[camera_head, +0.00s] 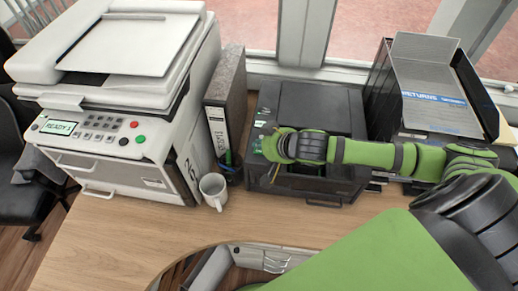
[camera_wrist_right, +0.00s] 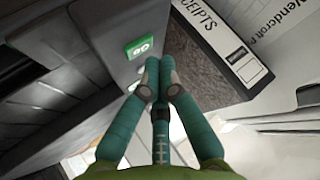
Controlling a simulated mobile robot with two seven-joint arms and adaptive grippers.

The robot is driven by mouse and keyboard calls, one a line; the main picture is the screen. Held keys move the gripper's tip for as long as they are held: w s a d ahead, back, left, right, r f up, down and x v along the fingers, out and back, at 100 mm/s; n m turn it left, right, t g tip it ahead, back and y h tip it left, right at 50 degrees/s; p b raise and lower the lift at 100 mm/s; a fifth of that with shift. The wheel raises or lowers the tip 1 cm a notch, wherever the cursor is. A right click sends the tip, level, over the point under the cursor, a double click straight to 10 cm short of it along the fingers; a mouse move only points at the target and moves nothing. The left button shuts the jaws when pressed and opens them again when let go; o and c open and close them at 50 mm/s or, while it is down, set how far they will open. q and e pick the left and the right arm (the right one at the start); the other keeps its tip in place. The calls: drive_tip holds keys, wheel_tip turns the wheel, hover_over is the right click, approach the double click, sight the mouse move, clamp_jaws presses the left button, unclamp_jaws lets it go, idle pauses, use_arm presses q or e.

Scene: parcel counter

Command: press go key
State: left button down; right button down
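The go key is a small green key marked GO (camera_wrist_right: 139,47) on the front of a dark machine. In the head view this is the black printer (camera_head: 318,102), and my right gripper covers part of its panel. My right gripper (camera_head: 269,146) reaches in from the right to the printer's left front. In the right wrist view its teal fingers (camera_wrist_right: 160,68) are closed together and hold nothing. Their tips are just right of and below the key in the picture; I cannot tell whether they touch the panel. My left gripper is not in view.
A white copier (camera_head: 125,85) with red and green buttons stands left. A speckled receipts binder (camera_head: 226,95), pens and a white mug (camera_head: 213,190) stand between it and the printer. A returns tray (camera_head: 432,85) is at right. Bare counter (camera_head: 110,240) lies in front.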

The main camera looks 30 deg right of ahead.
sight(261, 153)
drive_tip(key=shift+f, duration=0.1)
drive_tip(key=shift+f, duration=0.3)
drive_tip(key=shift+f, duration=0.2)
idle(0.6)
drive_tip(key=shift+r, duration=0.1)
drive_tip(key=shift+r+p, duration=0.55)
drive_tip(key=shift+p, duration=0.3)
wheel_tip(261, 153, up, 4)
drive_tip(key=p, duration=0.4)
drive_tip(key=shift+p, duration=0.4)
drive_tip(key=shift+r, duration=0.95)
